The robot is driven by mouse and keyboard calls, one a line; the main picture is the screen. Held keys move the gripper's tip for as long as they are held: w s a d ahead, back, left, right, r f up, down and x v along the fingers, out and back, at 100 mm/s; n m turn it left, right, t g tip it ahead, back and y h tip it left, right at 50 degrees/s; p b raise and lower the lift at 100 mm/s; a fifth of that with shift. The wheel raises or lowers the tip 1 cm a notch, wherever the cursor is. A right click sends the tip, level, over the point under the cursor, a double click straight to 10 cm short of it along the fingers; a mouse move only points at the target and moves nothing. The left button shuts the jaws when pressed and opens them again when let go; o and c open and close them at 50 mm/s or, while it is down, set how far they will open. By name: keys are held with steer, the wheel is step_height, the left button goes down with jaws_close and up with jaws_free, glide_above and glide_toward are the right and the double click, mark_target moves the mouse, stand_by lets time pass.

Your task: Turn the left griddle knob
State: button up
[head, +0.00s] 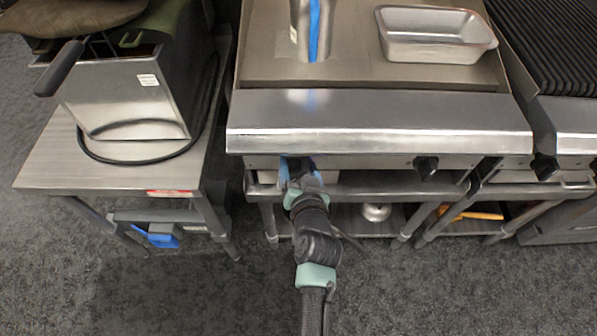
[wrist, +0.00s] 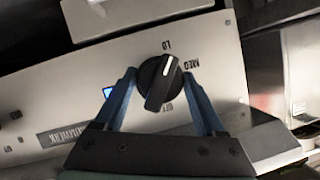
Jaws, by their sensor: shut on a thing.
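The griddle (head: 380,125) has a bright steel front edge, with its knob panel below. The left griddle knob (wrist: 160,83) is round and black, with a raised grip and a white line. In the wrist view, LO and MED labels show beside it, and its line slants toward the top of the picture. My gripper (wrist: 159,74) has its two blue fingers on either side of this knob and is shut on it. In the head view my gripper (head: 297,168) is under the griddle's front edge and hides the left knob. The right griddle knob (head: 426,167) is black and clear of my gripper.
A steel pan (head: 435,35) and a steel container with a blue stripe (head: 312,28) stand on the griddle. A fryer (head: 135,95) sits on a side table (head: 45,165) at left. A ribbed grill (head: 560,45) adjoins at right. The floor in front is clear.

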steer(key=m+y+b, duration=0.1)
steer(key=b, duration=0.1)
steer(key=m+y+b, duration=0.1)
steer(key=m+b, duration=0.1)
steer(key=b, duration=0.1)
steer(key=shift+f+t, duration=0.3)
steer(key=shift+f, duration=0.05)
steer(key=m+y+b, duration=0.1)
steer(key=m+b, duration=0.2)
steer(key=shift+d+r+t, duration=0.1)
steer(key=shift+r+t, duration=0.05)
steer(key=shift+t, duration=0.25)
steer(key=shift+y+b, duration=0.3)
steer(key=shift+y, duration=0.1)
steer(key=o, duration=1.1)
steer(key=shift+c, duration=0.2)
steer(key=shift+r, duration=0.1)
steer(key=shift+s, duration=0.15)
steer(key=p+v, duration=0.1)
steer(key=v, duration=1.1)
steer(key=shift+s, duration=0.4)
steer(key=shift+d, duration=0.1)
